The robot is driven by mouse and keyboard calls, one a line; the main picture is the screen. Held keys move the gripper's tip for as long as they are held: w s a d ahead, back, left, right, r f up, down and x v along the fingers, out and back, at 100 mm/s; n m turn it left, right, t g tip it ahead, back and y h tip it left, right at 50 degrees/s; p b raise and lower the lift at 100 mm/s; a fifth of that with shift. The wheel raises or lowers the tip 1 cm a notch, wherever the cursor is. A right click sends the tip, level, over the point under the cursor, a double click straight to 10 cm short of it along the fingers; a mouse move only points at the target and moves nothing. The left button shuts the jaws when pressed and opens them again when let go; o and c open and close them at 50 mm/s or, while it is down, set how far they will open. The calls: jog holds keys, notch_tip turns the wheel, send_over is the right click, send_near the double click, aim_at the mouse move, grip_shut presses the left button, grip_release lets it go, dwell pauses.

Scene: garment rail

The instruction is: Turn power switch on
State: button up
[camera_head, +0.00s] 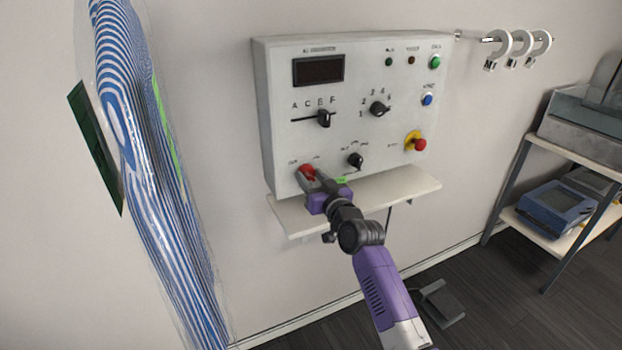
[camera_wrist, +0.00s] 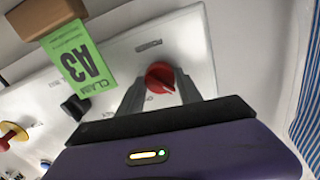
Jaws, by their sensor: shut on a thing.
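The white control panel (camera_head: 285,125) is mounted on the wall. The red rotary power switch (camera_head: 307,171) sits at its lower left corner. In the wrist view the red switch knob (camera_wrist: 160,76) lies between my two grey fingers, with small labels beside it. My gripper (camera_head: 308,178) reaches up to the panel and is shut on the red knob. The fingers hide part of the knob's sides and its labels, so its exact setting is hard to read.
A narrow shelf (camera_head: 415,194) juts out below the panel. A green A3 claim tag (camera_wrist: 82,62) and a brown block (camera_wrist: 45,14) are near my gripper. A black selector knob (camera_head: 356,160) and a red emergency button (camera_head: 420,145) are to the right. A striped garment (camera_head: 150,150) hangs left.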

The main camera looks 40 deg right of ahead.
jog(key=m, duration=0.4)
jog(key=m+p, duration=0.1)
jog(key=m, duration=0.4)
jog(key=m+p, duration=0.1)
jog(key=m, duration=0.3)
jog(key=shift+m+p, duration=0.75)
jog(key=shift+m, duration=1.05)
jog(key=shift+f, duration=0.1)
jog(key=o, duration=1.4)
jog(key=shift+c, duration=0.2)
jog(key=shift+s, duration=0.15)
jog(key=v, duration=0.7)
jog(key=shift+s, duration=0.3)
